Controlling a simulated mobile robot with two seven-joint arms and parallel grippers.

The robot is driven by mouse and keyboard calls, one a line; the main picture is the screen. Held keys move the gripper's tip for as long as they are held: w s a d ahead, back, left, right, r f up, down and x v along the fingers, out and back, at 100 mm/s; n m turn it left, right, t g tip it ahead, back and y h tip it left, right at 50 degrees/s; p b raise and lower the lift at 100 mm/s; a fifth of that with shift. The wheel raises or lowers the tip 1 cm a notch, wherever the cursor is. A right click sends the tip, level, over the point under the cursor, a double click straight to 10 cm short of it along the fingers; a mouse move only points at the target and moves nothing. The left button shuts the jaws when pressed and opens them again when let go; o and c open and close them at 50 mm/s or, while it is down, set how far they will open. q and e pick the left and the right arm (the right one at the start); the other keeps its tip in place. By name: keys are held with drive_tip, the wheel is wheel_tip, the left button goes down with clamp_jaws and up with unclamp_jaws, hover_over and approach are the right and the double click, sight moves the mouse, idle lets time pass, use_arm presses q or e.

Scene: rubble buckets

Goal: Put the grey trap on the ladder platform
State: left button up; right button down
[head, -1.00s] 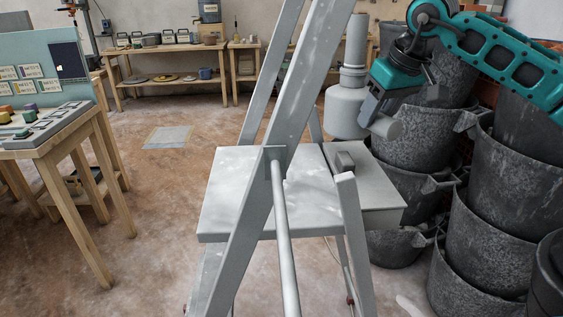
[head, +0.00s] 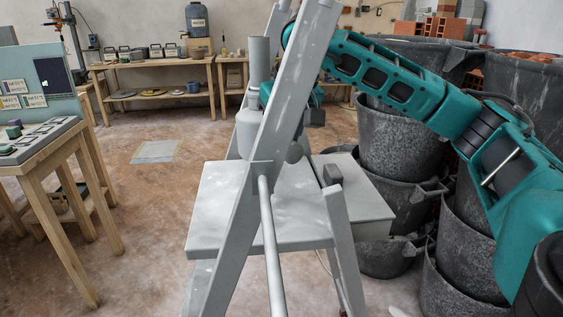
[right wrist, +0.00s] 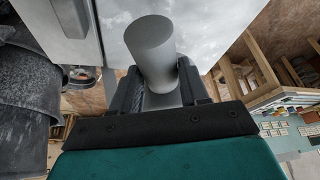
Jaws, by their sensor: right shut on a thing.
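The grey trap (head: 249,132) is upright in the head view, a bottle-shaped body with a pipe rising from it. The ladder's front rail hides part of it. The trap is over the rear part of the pale ladder platform (head: 222,210); I cannot tell whether its bottom touches. My right gripper, largely hidden behind the rail in the head view, is shut on the trap. In the right wrist view the fingers (right wrist: 160,90) hold the trap's grey cylinder (right wrist: 150,45), with the platform surface (right wrist: 205,25) beyond. My left gripper is not in view.
The ladder's slanted rail (head: 290,100) stands in front of the trap. Stacked dark buckets (head: 400,140) crowd the right. A wooden table (head: 50,160) stands left, with open floor between.

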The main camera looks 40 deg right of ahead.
drive_tip(key=shift+f+b, duration=0.7)
drive_tip(key=shift+f, duration=2.1)
drive_tip(key=c, duration=0.6)
unclamp_jaws()
drive_tip(key=shift+o, duration=0.2)
drive_tip(key=shift+p+v, duration=0.9)
drive_tip(key=shift+v, duration=2.85)
